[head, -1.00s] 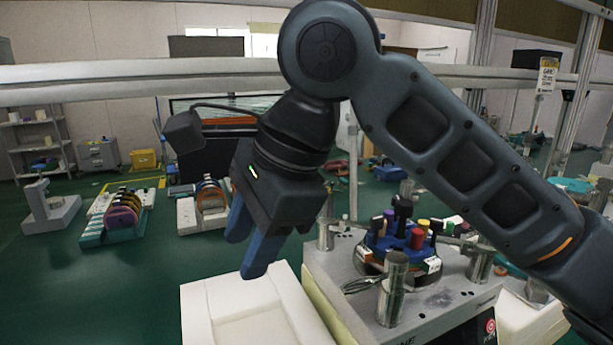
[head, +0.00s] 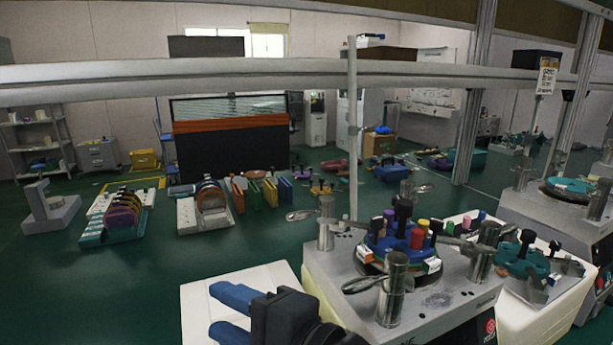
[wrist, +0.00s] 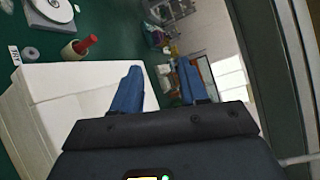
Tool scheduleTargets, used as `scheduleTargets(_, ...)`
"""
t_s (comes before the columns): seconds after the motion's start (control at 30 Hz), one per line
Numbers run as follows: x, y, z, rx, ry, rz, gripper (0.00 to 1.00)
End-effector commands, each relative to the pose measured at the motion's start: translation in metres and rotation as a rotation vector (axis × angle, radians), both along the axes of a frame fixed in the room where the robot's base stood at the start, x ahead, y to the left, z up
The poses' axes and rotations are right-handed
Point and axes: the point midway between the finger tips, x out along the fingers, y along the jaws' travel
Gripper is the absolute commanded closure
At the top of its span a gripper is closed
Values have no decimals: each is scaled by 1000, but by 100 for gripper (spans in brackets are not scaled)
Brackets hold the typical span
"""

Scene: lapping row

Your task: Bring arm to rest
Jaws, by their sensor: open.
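My gripper (head: 232,313) is low at the bottom of the head view, its two blue fingers pointing left over a white block-like surface (head: 196,293). The fingers stand apart with nothing between them. In the wrist view my gripper (wrist: 160,86) also shows two spread blue fingers, with the white surface (wrist: 50,85) behind the left one. Most of my arm is out of the head view; only the dark gripper body shows at the bottom edge. I cannot tell whether the fingers touch the white surface.
A lapping machine (head: 440,300) with metal posts and coloured knobs stands just right of my gripper. A second machine (head: 560,215) is farther right. Racks of coloured discs (head: 118,215) stand on the green floor at left. A long rail (head: 240,75) crosses above. Open floor lies at left.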

Motion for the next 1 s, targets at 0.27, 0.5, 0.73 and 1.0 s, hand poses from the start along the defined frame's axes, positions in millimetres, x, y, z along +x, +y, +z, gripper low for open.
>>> scheduleTargets(0.27,-30,-57,-61,-91,-147,-256,57)
scheduleTargets(0.5,-77,-117,-110,-317,-264,-447,57)
scheduleTargets(0.73,-143,-178,-145,-639,-372,-555,57)
scheduleTargets(1.0,-232,-244,-156,-1095,-519,-546,57)
